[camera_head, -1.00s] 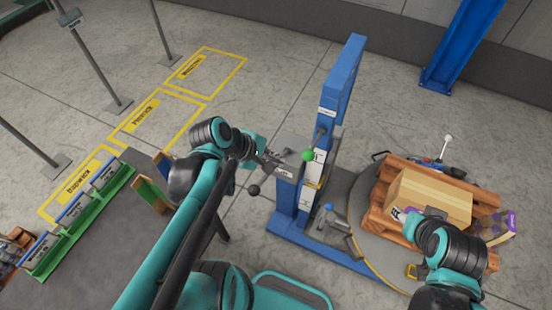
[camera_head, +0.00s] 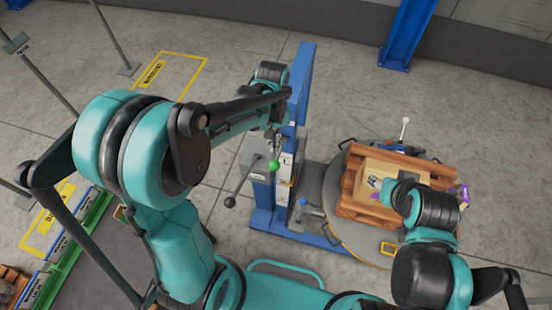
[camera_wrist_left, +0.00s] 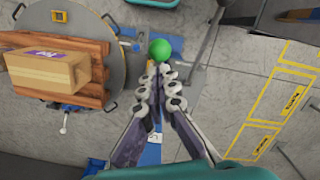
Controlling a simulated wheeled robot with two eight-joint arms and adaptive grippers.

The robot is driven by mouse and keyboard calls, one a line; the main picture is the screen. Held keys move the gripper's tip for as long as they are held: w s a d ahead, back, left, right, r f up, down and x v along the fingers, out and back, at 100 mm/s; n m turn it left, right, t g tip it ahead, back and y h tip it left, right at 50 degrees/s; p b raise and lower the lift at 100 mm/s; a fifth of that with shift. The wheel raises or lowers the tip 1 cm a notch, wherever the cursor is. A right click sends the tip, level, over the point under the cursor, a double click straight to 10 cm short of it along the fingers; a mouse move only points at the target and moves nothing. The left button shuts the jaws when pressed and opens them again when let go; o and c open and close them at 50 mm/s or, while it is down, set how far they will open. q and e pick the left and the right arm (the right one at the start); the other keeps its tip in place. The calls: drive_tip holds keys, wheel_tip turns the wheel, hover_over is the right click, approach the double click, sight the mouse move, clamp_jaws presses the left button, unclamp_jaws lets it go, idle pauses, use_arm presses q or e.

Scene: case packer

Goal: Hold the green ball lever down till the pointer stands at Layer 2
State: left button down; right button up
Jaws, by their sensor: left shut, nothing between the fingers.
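The green ball lever (camera_head: 274,165) stands out from the front of the blue mast (camera_head: 298,90). In the left wrist view the green ball (camera_wrist_left: 160,49) is just beyond my fingertips. My left gripper (camera_head: 274,143) is shut and empty, pointing down just above the ball; I cannot tell if it touches. It also shows in the left wrist view (camera_wrist_left: 163,72). A pale scale strip (camera_head: 285,168) is on the mast beside the lever; its pointer and layer marks are too small to read. My right gripper (camera_head: 385,192) is by the carton, its fingers unclear.
A carton (camera_head: 370,182) lies on a wooden pallet (camera_head: 356,210) on the round turntable (camera_head: 332,196), right of the mast. A black ball lever (camera_head: 231,201) and a blue-knobbed handle (camera_head: 303,202) are near the green ball. Yellow floor bays (camera_head: 204,70) lie left.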

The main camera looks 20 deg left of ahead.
sight(274, 161)
use_arm(q)
drive_tip(key=shift+s, duration=0.1)
drive_tip(key=shift+f, duration=0.1)
drive_tip(key=shift+s+f+b, duration=0.15)
drive_tip(key=shift+f+b, duration=1.05)
drive_tip(key=shift+f, duration=0.5)
drive_tip(key=shift+s+f+b, duration=0.15)
drive_tip(key=shift+f+b, duration=1)
drive_tip(key=shift+f, duration=0.55)
